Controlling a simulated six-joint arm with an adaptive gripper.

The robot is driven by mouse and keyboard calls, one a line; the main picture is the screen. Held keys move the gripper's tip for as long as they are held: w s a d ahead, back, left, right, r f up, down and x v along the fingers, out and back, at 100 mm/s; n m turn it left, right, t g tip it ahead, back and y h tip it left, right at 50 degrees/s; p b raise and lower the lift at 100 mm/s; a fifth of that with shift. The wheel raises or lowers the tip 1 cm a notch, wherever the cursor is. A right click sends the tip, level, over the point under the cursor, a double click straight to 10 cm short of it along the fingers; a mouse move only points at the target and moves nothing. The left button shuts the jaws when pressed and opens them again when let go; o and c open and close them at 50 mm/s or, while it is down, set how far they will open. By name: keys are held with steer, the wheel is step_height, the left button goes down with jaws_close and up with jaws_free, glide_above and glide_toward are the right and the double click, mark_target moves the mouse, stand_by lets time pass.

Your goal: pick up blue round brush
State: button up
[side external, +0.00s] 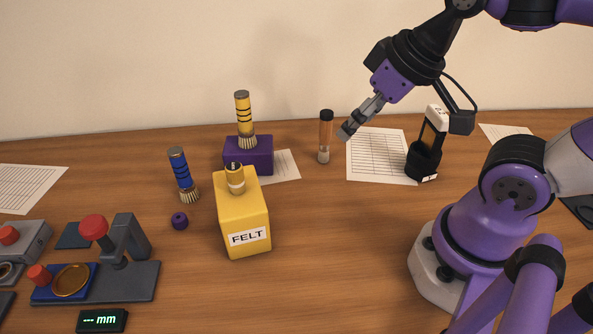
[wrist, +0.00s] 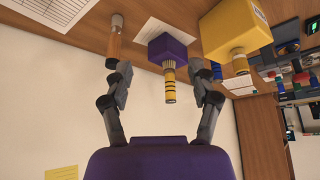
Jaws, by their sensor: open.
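The blue round brush (side external: 180,174) stands bristles down on the wooden table, left of the yellow FELT box in the side view. It has a blue handle with dark bands and pale bristles. I cannot make it out for sure in the wrist view. My gripper (side external: 347,132) is in the air at the right of the side view, well away from the brush, near a brown vial. In the wrist view my gripper (wrist: 160,72) has its fingers wide apart, with nothing held between them.
A yellow-handled brush (side external: 243,115) stands on a purple block (side external: 249,158). The yellow FELT box (side external: 243,215) is close right of the blue brush. A small purple knob (side external: 180,221) lies before it. The brown vial (side external: 325,135) stands farther right. A grey press (side external: 125,250) is front left.

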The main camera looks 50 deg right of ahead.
steer(key=w+a+r, duration=0.3)
steer(key=w+r, duration=0.1)
steer(key=w, duration=0.4)
steer(key=n+g, duration=0.1)
glide_toward(177, 151)
steer(key=d, duration=0.1)
steer(key=shift+y, duration=0.3)
steer(key=x, duration=0.5)
steer(key=shift+w+a+f, duration=0.1)
steer(key=shift+w+a, duration=0.05)
steer(key=shift+a, duration=0.1)
steer(key=x, duration=0.6)
jaws_close()
